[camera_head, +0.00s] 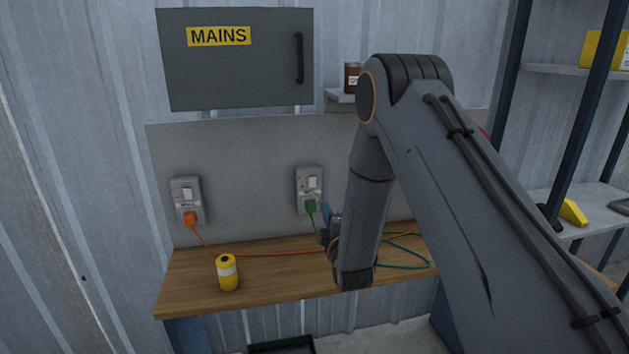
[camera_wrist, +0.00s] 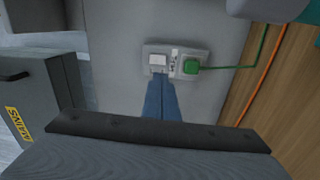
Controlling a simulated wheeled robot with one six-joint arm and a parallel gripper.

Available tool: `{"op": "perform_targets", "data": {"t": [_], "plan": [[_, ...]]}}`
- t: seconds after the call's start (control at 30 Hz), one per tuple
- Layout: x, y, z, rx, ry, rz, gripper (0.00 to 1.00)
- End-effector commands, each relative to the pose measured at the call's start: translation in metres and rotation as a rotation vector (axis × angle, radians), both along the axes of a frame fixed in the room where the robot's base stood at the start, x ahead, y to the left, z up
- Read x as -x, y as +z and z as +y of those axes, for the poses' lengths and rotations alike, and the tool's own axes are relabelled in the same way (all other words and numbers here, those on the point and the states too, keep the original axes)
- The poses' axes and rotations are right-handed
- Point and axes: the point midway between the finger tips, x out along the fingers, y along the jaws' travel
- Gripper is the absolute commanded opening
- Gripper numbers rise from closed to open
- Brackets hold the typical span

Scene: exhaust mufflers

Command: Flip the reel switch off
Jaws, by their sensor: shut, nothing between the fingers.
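Two grey switched sockets are on the wall panel. The left socket (camera_head: 188,202) has a white switch (camera_head: 187,193) above an orange plug (camera_head: 190,218). The right socket (camera_head: 309,190) has a white switch (camera_head: 313,182) above a green plug (camera_head: 311,205). Their small labels are unreadable, so I cannot tell which is the reel's, nor which way either switch is set. My gripper (camera_head: 323,210) is shut and empty beside the right socket. In the wrist view its blue fingertips (camera_wrist: 159,76) appear just by the white switch (camera_wrist: 158,59), left of the green plug (camera_wrist: 192,66); contact is unclear.
A wooden bench (camera_head: 190,285) runs below the sockets, with a yellow can (camera_head: 227,272), an orange cable (camera_head: 275,252) and a green cable (camera_head: 415,264). A closed grey MAINS cabinet (camera_head: 235,75) hangs above. A small shelf holds a brown jar (camera_head: 352,76). Shelving (camera_head: 585,205) stands right.

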Motion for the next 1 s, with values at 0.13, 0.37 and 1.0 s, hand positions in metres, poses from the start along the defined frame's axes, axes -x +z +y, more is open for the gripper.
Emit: {"op": "perform_targets", "data": {"t": [0.13,0.37,1.0], "plan": [[0.002,0.005,0.005,0.04,0.002,-0.066,0.0],[0.002,0.006,0.005,0.046,0.002,-0.076,0.0],[-0.071,0.017,0.02,0.043,0.002,-0.076,0.0]]}}
